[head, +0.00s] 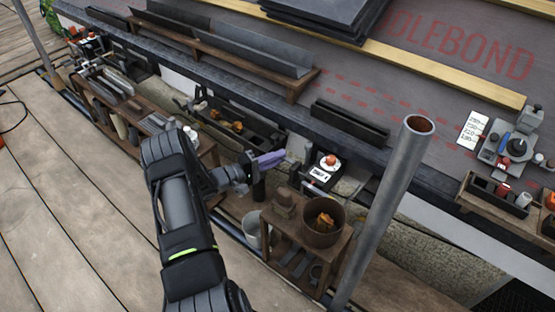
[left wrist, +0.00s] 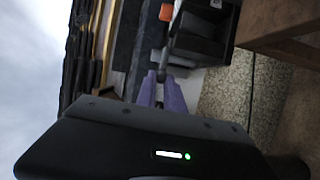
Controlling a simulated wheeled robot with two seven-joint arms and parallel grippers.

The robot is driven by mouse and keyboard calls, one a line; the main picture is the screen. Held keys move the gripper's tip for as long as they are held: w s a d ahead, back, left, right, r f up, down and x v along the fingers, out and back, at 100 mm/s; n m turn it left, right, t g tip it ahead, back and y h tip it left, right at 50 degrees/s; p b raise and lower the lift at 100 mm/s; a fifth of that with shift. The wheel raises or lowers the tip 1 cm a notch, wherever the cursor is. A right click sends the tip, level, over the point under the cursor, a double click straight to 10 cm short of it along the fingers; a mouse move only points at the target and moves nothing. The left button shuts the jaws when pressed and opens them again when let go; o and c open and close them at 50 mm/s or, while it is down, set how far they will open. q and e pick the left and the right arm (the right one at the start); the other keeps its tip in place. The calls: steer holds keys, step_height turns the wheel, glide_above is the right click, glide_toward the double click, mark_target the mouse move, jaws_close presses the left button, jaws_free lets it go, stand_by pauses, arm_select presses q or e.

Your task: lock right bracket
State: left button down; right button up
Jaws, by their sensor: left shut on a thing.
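My left gripper (head: 268,161) reaches in to the roof's lower edge, with purple fingers pointing right. In the left wrist view its two purple fingers (left wrist: 163,92) are shut on a small grey piece (left wrist: 164,66) at their tips. This looks like part of a bracket at the gutter edge, but I cannot tell whether it is locked. A dark gutter trough (head: 232,124) with brown leaf clumps lies just left of the fingers. A dark box-like part (left wrist: 203,35) is close beyond the fingers in the left wrist view. My right gripper is not in view.
A wooden stand with a brown pot (head: 323,222) and a grey upright pole (head: 385,210) are close on the right. A grey bucket (head: 251,228) stands below the gripper. A tool bench (head: 135,105) is at left. The plank deck (head: 60,220) is largely clear.

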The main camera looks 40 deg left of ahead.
arm_select(q)
steer(key=shift+f, duration=0.15)
stand_by(0.3)
steer(key=c, duration=1.4)
jaws_free()
steer(key=shift+c, duration=0.2)
steer(key=p+v, duration=0.1)
steer(key=v, duration=0.6)
steer(key=shift+s+a, duration=0.15)
steer(key=shift+s, duration=0.2)
steer(key=shift+s+a, duration=0.1)
